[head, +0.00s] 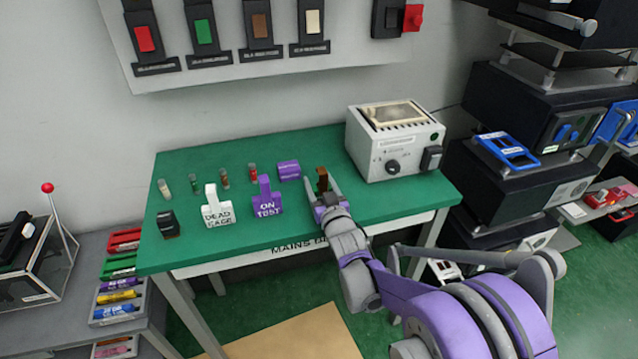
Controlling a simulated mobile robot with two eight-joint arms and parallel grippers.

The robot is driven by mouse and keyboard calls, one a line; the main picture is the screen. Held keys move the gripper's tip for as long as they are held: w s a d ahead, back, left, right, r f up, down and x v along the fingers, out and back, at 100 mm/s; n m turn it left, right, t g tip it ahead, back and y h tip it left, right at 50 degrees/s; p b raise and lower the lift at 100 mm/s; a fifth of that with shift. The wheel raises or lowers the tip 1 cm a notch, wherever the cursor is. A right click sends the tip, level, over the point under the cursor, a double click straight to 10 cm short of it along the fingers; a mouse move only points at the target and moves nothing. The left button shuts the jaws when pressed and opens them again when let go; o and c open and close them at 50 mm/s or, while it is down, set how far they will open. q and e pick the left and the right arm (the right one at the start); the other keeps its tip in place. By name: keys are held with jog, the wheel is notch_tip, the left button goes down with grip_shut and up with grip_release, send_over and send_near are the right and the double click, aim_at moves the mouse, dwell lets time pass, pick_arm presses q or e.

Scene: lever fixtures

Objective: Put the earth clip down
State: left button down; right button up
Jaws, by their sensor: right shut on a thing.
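My right gripper (325,194) reaches in from the lower right over the green table (240,150). It is shut on a small dark brown upright piece, which I take to be the earth clip (321,177). The clip is at the table's right-centre, left of the white instrument box. The fingers hide its lower part, so I cannot tell whether it touches the tabletop. My left gripper is not in view.
A purple "ON TEST" tag (267,200), a white "DEAD CAGE" tag (216,206), a purple block (289,170), several small vials and a black block (168,224) stand on the table. A white instrument box (395,142) is at the right. Bare green tabletop lies around the clip.

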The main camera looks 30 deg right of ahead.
jog(key=shift+f, duration=0.25)
jog(key=o, duration=1.4)
jog(key=shift+r, duration=0.1)
jog(key=shift+c, duration=0.2)
jog(key=shift+r, duration=0.15)
jog(key=shift+s+a, duration=0.1)
jog(key=shift+s, duration=0.2)
jog(key=v, duration=1.1)
jog(key=shift+s+p, duration=0.2)
jog(key=shift+p, duration=0.15)
